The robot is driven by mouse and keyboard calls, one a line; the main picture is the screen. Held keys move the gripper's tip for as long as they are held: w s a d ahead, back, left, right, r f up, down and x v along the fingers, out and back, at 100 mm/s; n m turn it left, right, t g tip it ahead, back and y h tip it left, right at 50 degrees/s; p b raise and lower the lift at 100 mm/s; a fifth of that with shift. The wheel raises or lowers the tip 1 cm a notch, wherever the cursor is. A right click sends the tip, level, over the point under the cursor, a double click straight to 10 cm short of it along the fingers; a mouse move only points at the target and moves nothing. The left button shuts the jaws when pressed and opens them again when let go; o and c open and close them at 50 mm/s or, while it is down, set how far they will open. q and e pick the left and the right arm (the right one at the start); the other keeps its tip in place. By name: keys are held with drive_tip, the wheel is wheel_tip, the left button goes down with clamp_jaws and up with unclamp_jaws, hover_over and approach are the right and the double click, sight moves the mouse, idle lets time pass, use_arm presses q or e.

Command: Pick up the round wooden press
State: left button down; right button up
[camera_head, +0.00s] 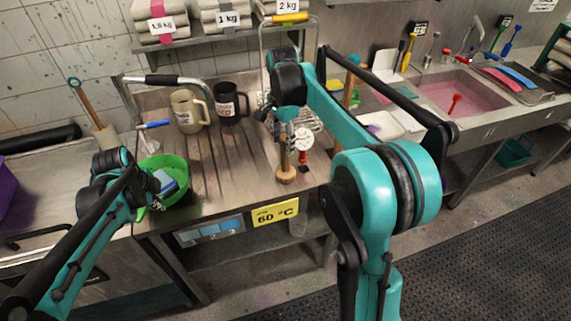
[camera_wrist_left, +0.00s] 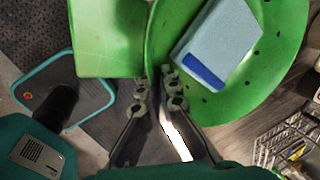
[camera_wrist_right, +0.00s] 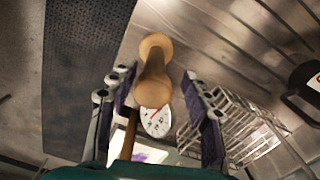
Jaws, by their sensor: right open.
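The round wooden press (camera_head: 285,174) stands upright near the front edge of the steel counter, its round base down and handle up. My right gripper (camera_head: 286,118) is above it, pointing down. In the right wrist view the press (camera_wrist_right: 153,85) shows between the two spread fingers of my right gripper (camera_wrist_right: 152,95), with gaps on both sides. My left gripper (camera_head: 150,188) is at the rim of a green colander (camera_head: 176,162). In the left wrist view its fingers (camera_wrist_left: 157,90) are close together by the green rim; whether they grip it is unclear.
A beige mug (camera_head: 185,112) and a black mug (camera_head: 228,103) stand behind. A white dial (camera_head: 304,138) and wire rack (camera_head: 308,115) are close to the press. A yellow 60 °C sign (camera_head: 274,212) hangs on the front edge.

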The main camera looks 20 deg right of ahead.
sight(286, 158)
drive_tip(key=f, duration=0.7)
drive_tip(key=shift+s+d+f, duration=0.1)
drive_tip(key=shift+s+d, duration=0.15)
drive_tip(key=shift+d, duration=0.1)
clamp_jaws()
